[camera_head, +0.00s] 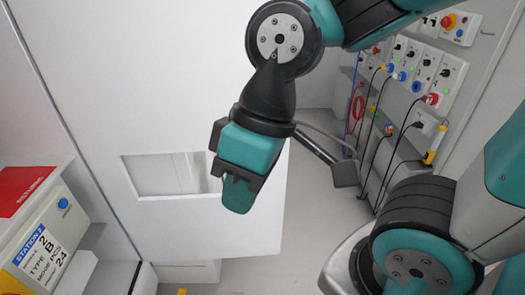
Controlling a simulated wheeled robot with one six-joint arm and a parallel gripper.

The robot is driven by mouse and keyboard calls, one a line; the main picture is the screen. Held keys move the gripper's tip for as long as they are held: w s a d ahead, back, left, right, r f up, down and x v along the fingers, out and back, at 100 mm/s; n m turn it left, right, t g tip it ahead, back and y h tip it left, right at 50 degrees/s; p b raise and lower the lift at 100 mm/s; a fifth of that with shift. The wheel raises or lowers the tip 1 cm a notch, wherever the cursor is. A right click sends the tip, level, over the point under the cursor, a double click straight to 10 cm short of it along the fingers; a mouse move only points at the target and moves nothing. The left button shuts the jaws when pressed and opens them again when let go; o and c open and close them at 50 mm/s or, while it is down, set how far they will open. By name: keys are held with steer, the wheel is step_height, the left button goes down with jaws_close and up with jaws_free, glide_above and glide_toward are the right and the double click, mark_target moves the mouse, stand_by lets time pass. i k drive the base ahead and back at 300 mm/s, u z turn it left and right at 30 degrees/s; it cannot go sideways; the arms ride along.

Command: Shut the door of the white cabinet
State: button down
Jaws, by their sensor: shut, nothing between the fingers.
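A large white panel (95,75) with a rectangular window (165,175) fills the left and middle of the view. It looks like the cabinet's door, with its free edge at the right near the grey floor. How far it stands open cannot be told from this view. My gripper (238,193) is shut and empty, pointing down in front of the panel's right part, to the right of the window. It hides some of the panel and its edge. Whether the fingers touch the panel cannot be told. No handle shows.
A control panel (425,70) with switches and hanging cables stands at the upper right. A station box with a label (45,255) and a red returns sign (25,187) are at the lower left. Clear grey floor (315,195) lies right of the white panel.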

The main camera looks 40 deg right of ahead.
mark_target(124, 77)
steer(key=z, duration=1.6)
steer(key=i, duration=2.75)
steer(key=u, duration=0.85)
steer(key=i, duration=1.55)
steer(key=u, duration=4.1)
steer(key=i, duration=0.5)
steer(key=u, duration=0.05)
